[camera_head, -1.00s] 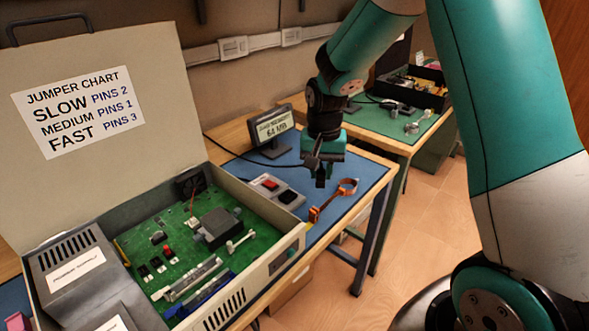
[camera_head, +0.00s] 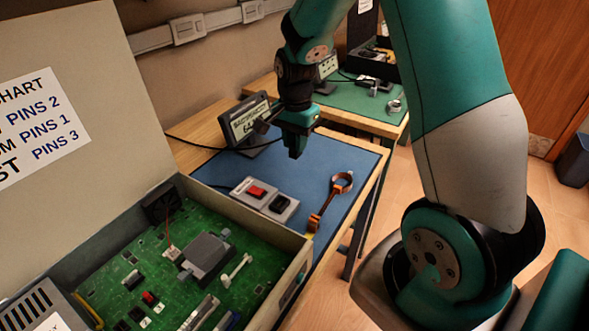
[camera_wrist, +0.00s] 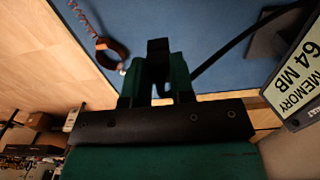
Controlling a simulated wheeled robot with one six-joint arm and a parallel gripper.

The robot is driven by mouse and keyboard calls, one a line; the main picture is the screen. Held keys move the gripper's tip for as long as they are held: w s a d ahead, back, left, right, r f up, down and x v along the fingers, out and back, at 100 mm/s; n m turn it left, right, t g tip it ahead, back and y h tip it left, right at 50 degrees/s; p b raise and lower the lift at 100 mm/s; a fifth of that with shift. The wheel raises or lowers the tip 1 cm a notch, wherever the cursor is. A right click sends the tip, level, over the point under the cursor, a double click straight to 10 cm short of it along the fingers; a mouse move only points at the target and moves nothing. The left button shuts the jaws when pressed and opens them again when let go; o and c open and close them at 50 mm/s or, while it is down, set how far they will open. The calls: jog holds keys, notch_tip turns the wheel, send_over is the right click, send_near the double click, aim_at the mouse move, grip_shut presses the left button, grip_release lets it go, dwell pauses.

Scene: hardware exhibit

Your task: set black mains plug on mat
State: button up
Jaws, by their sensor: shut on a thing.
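The blue mat (camera_head: 350,160) covers the near workbench, and it fills much of the wrist view (camera_wrist: 205,22). My gripper (camera_head: 294,148) is above the mat's back part, beside the display. In the wrist view the jaws (camera_wrist: 158,68) hide most of the plug. A black cable (camera_wrist: 235,42) runs from the jaws across the mat. I cannot tell how far the plug is above the mat.
A switch box with red and black buttons (camera_head: 265,199) and an orange-brown strap (camera_head: 327,203) lie on the mat. The open case with a green circuit board (camera_head: 150,262) is at the left. Bare mat lies right of the gripper.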

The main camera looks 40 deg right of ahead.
notch_tip(320, 180, down, 9)
jog(key=shift+r, duration=0.1)
dwell(0.3)
jog(key=o, duration=0.7)
jog(key=shift+o, duration=0.2)
notch_tip(320, 180, up, 11)
jog(key=shift+r, duration=0.15)
jog(key=s+a+r+n+y, duration=0.1)
jog(key=s+a+r+n, duration=0.45)
jog(key=a, duration=0.25)
jog(key=s+a+r+n+y, duration=0.1)
jog(key=s+a+r+n, duration=0.35)
jog(key=a+n, duration=0.3)
jog(key=s+a+r+n+y, duration=0.1)
jog(key=s+a+n, duration=0.2)
jog(key=s, duration=0.3)
jog(key=s+a+n+y, duration=0.1)
jog(key=s+a+n, duration=0.2)
jog(key=s+n, duration=0.2)
jog(key=shift+s+a+r, duration=0.4)
jog(key=shift+s, duration=0.2)
